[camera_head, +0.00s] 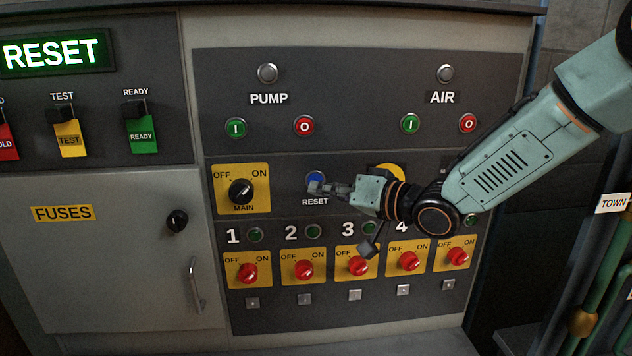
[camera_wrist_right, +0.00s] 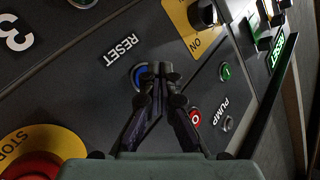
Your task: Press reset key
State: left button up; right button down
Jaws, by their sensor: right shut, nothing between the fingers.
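The blue reset key (camera_head: 316,178) sits above its RESET label in the middle of the control panel (camera_head: 270,60). My right gripper (camera_head: 315,188) is shut and empty, with its fingertips at the lower part of the blue key. In the right wrist view the closed fingertips (camera_wrist_right: 157,72) overlap the right side of the blue key (camera_wrist_right: 136,76) and partly hide it. I cannot tell whether they touch it. A lit green RESET sign (camera_head: 50,53) shows at the upper left. My left gripper is not in view.
The black MAIN switch (camera_head: 241,192) is left of the key. The yellow-ringed red stop button (camera_wrist_right: 35,165) is on the other side, mostly behind my arm in the head view. Red rotary switches (camera_head: 303,269) line up below. Green and red PUMP buttons (camera_head: 304,126) are above.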

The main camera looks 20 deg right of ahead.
jog(key=shift+w, duration=0.15)
jog(key=shift+w+d+p, duration=0.1)
jog(key=shift+w+p, duration=0.2)
jog(key=shift+w, duration=0.35)
dwell(0.9)
jog(key=shift+s, duration=0.1)
jog(key=shift+s+p, duration=0.45)
jog(key=shift+s, duration=0.2)
jog(key=s, duration=0.2)
jog(key=s+a+p, duration=0.1)
jog(key=s, duration=0.2)
jog(key=shift+a, duration=0.2)
